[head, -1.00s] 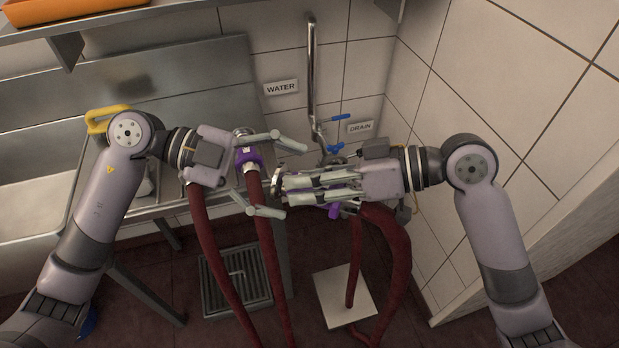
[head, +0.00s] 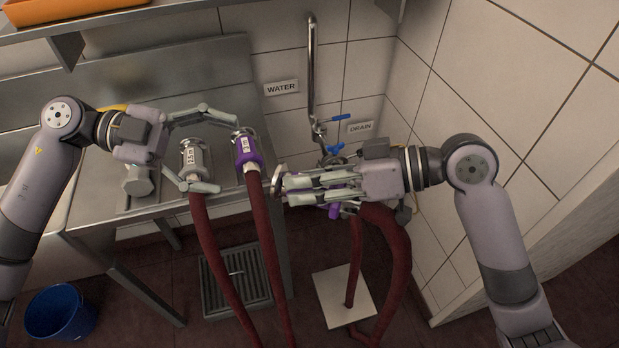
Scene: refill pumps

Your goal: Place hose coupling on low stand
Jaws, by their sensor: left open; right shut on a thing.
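My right gripper (head: 282,184) is shut on a coupling, mostly hidden by its fingers; a metal end (head: 279,176) shows at the fingertips and purple shows below. A dark red hose (head: 398,262) hangs beneath that gripper. My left gripper (head: 228,154) is open, its fingers spread around a grey coupling (head: 194,158); contact cannot be told.
The steel counter (head: 150,90) with a sink fills the left. The water pipe (head: 311,70) and blue-handled valve (head: 340,117) are on the tiled wall behind my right gripper. A floor grate (head: 235,283) and a blue bucket (head: 60,312) are below. The tiled wall bounds the right.

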